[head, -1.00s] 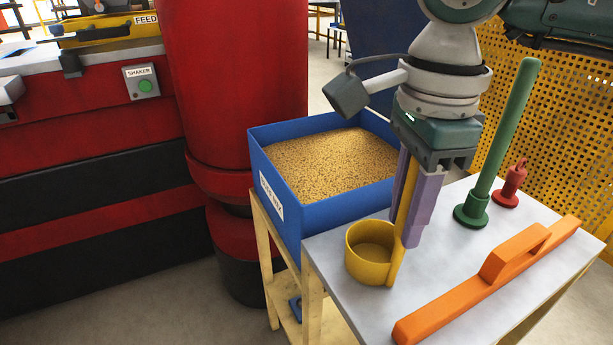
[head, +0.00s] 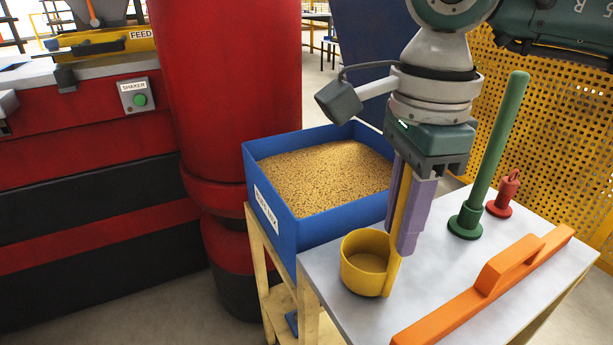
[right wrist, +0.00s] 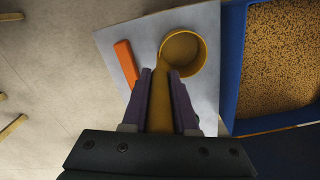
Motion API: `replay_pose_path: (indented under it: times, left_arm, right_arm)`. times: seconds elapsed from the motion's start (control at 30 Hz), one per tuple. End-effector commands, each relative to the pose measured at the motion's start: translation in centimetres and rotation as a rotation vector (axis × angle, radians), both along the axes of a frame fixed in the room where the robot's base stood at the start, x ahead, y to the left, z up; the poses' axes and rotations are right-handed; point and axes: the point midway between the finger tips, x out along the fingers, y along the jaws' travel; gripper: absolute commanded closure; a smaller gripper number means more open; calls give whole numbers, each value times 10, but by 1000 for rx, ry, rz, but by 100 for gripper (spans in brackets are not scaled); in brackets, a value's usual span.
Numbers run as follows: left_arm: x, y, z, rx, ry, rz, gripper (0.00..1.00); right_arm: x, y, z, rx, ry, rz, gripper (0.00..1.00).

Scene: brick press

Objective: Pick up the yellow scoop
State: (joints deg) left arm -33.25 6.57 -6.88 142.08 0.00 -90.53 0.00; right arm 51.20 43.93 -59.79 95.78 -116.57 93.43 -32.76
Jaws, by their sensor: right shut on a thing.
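The yellow scoop (head: 365,270) is at the left front of the grey tabletop, with its round cup opening upward and its long handle standing upright. My right gripper (head: 405,245) points down with its purple fingers shut on the handle, just beside the cup. In the right wrist view the scoop's cup (right wrist: 184,53) lies beyond the fingers, and the handle runs between them. I cannot tell whether the cup's base touches the table. My left gripper is not in view.
On the table (head: 330,285) stand an orange float-like tool (head: 490,285), a green upright rod (head: 490,165) on a round base and a small red piece (head: 505,195). A blue bin (head: 310,205) of grainy mix adjoins the table at the left. A red column (head: 225,100) stands behind.

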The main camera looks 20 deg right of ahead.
Motion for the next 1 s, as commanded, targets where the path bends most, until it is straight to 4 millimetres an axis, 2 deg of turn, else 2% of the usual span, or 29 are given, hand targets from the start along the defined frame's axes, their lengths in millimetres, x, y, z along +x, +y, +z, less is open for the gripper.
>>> replay_pose_path:
  times: [0.17,0.5,0.7,0.83,1.0]
  left_arm:
    - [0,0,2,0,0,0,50]
    - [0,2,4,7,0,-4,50]
    - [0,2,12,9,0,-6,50]
    - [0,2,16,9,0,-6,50]
    - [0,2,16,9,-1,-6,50]
  right_arm:
    - [1,0,29,0,-6,1,100]
    - [1,0,131,-1,-8,1,100]
    - [0,-1,176,-3,-4,1,100]
    - [0,-1,189,-4,-2,0,100]
    - [0,-1,193,-2,0,0,100]
